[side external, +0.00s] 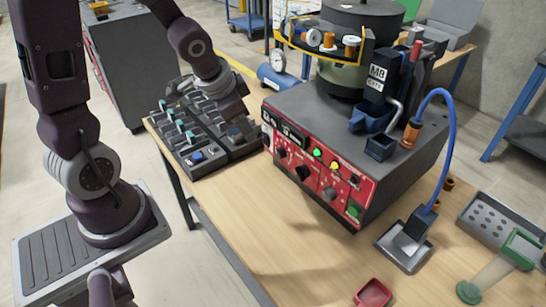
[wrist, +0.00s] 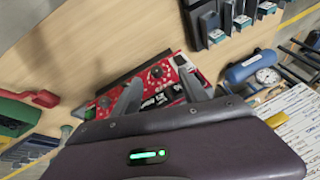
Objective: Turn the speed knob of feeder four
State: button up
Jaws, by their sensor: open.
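A feeder control box with a red front panel (side external: 318,178) stands on the bench. Its panel has several dark knobs, such as one dark knob (side external: 303,172), plus lit green and yellow buttons and a display. I cannot read which knob belongs to feeder four. My gripper (side external: 238,122) is to the left of the panel, over the edge of a grey rack; its fingertips are hard to make out there. In the wrist view my gripper (wrist: 160,92) has its two fingers spread, with the red panel (wrist: 166,78) showing beyond and between them. Nothing is held.
The grey rack (side external: 187,138) with several levers lies left of the box. A dark bowl feeder (side external: 360,25) sits on the box. A blue cable (side external: 449,140) arches at its right. A red tray (side external: 373,293) lies in front. Bare wooden bench (side external: 270,230) is free before the panel.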

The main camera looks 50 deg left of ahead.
aim_at(276, 154)
jog(key=w+d+f+t+h, duration=0.1)
jog(key=f+t+h, duration=0.1)
jog(key=f, duration=0.3)
jog(key=w+d+f+t+h, duration=0.1)
jog(key=w+f+t+h, duration=0.1)
jog(key=f, duration=0.4)
jog(key=w+f+t+h, duration=0.1)
jog(key=f+t+h, duration=0.1)
jog(key=f, duration=0.4)
jog(key=shift+w+d+f+n+t+h, duration=0.1)
jog(key=shift+w+d+n+t+h, duration=0.15)
jog(key=shift+d+n+t+h, duration=0.15)
jog(key=s+a+r+n+t+y, duration=0.3)
jog(key=n+t+y, duration=0.1)
jog(key=n+t, duration=0.25)
jog(key=shift+n, duration=0.45)
jog(key=w, duration=0.6)
jog(key=shift+w+d+f, duration=0.15)
jog(key=shift+w+f, duration=0.1)
grip_shut()
